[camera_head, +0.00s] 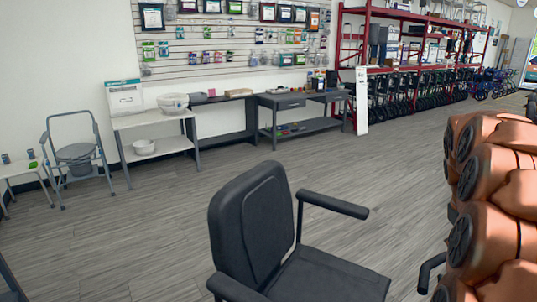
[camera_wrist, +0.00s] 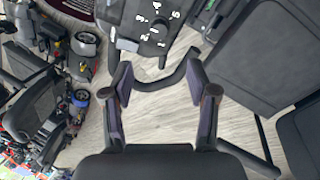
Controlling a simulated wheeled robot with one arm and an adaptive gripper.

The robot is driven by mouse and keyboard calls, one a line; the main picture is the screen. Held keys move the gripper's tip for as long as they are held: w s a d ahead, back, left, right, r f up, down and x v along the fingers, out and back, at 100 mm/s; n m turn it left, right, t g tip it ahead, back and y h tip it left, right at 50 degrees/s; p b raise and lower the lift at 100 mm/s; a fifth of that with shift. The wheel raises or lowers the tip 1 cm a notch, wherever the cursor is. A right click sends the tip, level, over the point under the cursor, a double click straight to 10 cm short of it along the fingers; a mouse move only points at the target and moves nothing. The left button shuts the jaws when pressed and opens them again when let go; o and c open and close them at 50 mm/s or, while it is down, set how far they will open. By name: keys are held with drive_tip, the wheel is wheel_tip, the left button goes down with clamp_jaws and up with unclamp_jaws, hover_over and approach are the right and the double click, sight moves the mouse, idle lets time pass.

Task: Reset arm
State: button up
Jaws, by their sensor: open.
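My gripper (camera_wrist: 159,75) is open in the wrist view, its two dark fingers spread apart. A dark curved bar (camera_wrist: 165,84) shows in the gap between the fingers, below a black control panel (camera_wrist: 150,28) with a numbered dial. I cannot tell whether the fingers touch the bar, but they are not closed on it. My copper-coloured arm (camera_head: 490,190) fills the right side of the head view, folded in thick segments. My gripper is not visible in the head view.
A black scooter seat with armrests (camera_head: 255,225) stands close in front. Grey seats (camera_wrist: 255,55) are at right in the wrist view, scooters (camera_wrist: 50,115) at left. A commode chair (camera_head: 75,158), work tables (camera_head: 290,102) and a red rack (camera_head: 400,70) line the wall. Mid-floor is clear.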

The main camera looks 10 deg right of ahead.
drive_tip(key=s+a+n+y+p, duration=0.1)
drive_tip(key=a+n+p, duration=0.1)
drive_tip(key=a, duration=2)
drive_tip(key=s+a+f+n+y+p, duration=0.1)
drive_tip(key=s+a+f, duration=0.1)
drive_tip(key=s+a, duration=1.3)
drive_tip(key=shift+a+n+y+p, duration=0.4)
drive_tip(key=shift+a, duration=0.65)
drive_tip(key=shift+s+f, duration=0.1)
drive_tip(key=shift+s, duration=0.05)
